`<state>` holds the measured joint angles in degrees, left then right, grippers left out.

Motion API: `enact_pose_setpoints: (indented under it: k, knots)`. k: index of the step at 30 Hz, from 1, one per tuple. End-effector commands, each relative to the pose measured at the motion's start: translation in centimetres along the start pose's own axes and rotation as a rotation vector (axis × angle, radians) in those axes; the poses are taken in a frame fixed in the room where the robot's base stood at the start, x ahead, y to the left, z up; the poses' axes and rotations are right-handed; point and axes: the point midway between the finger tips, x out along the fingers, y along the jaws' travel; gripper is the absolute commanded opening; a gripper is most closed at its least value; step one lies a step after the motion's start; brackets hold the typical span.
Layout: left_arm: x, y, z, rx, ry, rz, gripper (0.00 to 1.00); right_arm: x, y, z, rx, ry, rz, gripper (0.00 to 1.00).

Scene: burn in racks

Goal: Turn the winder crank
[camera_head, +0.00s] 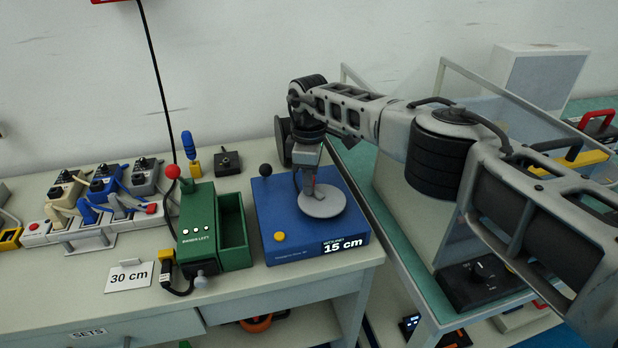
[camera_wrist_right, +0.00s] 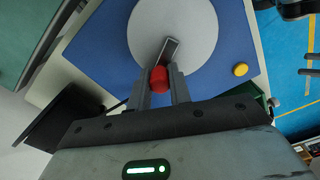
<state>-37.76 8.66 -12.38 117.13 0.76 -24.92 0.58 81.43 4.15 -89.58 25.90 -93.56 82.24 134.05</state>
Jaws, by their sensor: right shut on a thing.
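The winder is a blue box (camera_head: 300,240) on the bench, with a yellow button, a black ball knob and a "15 cm" display. A round grey disc (camera_head: 323,205) lies on its top; it also shows in the right wrist view (camera_wrist_right: 150,30). A short metal crank arm (camera_wrist_right: 170,49) on the disc ends in a red knob (camera_wrist_right: 160,78). My right gripper (camera_head: 309,183) reaches down over the disc, its two fingers (camera_wrist_right: 161,88) shut on the red knob from both sides. In the head view the gripper hides the knob. My left gripper is not in view.
A green box (camera_head: 197,228) with a red-knobbed lever stands left of the winder. Several small devices on racks (camera_head: 92,200) fill the left. A green-topped cart (camera_head: 420,250) is at the right, below my arm.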

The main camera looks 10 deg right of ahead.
Motion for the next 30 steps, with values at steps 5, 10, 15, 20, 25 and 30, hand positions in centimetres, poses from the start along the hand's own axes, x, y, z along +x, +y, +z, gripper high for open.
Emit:
enact_pose_setpoints:
  k: [5,10,15,20,25,30]
  knots:
    - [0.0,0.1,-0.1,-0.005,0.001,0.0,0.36,-0.1,0.1,0.1,0.0,-0.001,0.003,0.42]
    - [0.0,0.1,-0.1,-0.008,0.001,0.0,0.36,-0.1,0.1,0.0,-0.001,0.0,0.002,0.42]
    - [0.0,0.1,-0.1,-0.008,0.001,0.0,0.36,-0.7,0.1,0.0,-0.002,0.001,0.002,0.42]
    - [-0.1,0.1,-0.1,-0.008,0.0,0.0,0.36,-3.3,0.1,0.0,-0.002,0.002,0.004,0.42]
    - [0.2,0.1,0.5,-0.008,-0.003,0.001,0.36,-7.4,0.1,0.0,0.0,0.003,0.006,0.42]
    - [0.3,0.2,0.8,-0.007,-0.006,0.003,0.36,-11.4,0.1,0.0,0.0,0.002,0.006,0.42]
